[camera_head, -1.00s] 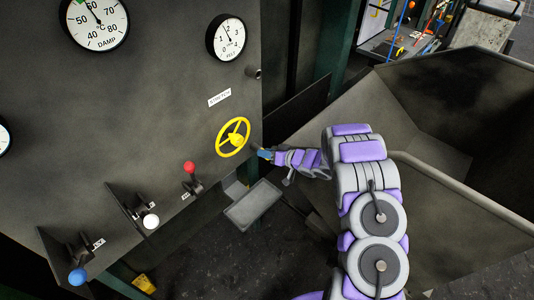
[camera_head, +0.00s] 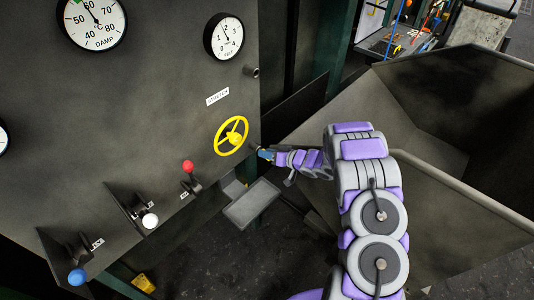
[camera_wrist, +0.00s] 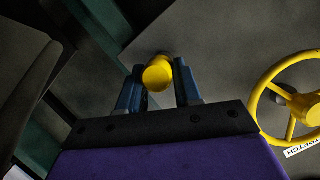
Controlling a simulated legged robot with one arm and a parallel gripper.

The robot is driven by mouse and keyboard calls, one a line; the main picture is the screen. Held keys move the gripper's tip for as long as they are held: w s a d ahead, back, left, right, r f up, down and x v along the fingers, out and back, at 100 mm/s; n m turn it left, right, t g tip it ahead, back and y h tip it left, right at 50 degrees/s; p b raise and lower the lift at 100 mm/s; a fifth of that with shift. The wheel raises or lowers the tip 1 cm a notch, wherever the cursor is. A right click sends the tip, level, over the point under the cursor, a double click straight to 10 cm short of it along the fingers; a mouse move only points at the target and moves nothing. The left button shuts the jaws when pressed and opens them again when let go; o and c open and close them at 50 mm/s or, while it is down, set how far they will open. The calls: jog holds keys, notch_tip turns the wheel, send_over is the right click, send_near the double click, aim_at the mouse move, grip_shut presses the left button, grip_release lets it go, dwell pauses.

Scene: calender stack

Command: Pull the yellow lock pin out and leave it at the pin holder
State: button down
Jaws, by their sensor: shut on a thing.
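The yellow lock pin (camera_wrist: 158,77) shows in the wrist view as a round yellow knob between the two blue fingers of my gripper (camera_wrist: 159,66). The fingers are shut on it. The pin's far end is hidden behind the knob, so I cannot tell how deep it sits in the panel. In the head view my gripper (camera_head: 265,154) is at the panel's lower right edge, just right of and below the yellow handwheel (camera_head: 231,136). The pin is too small to make out clearly there. I cannot identify the pin holder for certain; a short grey tube (camera_head: 251,71) sticks out below the right gauge.
The handwheel also shows at the right of the wrist view (camera_wrist: 299,101). Levers with red (camera_head: 188,166), white (camera_head: 150,220) and blue (camera_head: 77,277) knobs stand on the panel to the left. A grey tray (camera_head: 252,203) lies below. A large dark bin (camera_head: 455,120) is on the right.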

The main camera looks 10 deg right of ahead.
jog(key=shift+s+d, duration=0.5)
jog(key=shift+s, duration=0.15)
dwell(0.9)
jog(key=shift+s+d+p, duration=0.45)
jog(key=shift+s+d, duration=0.45)
jog(key=shift+s, duration=0.3)
jog(key=shift+s+d+p, duration=0.45)
jog(key=shift+s+d, duration=0.4)
jog(key=shift+s, duration=0.3)
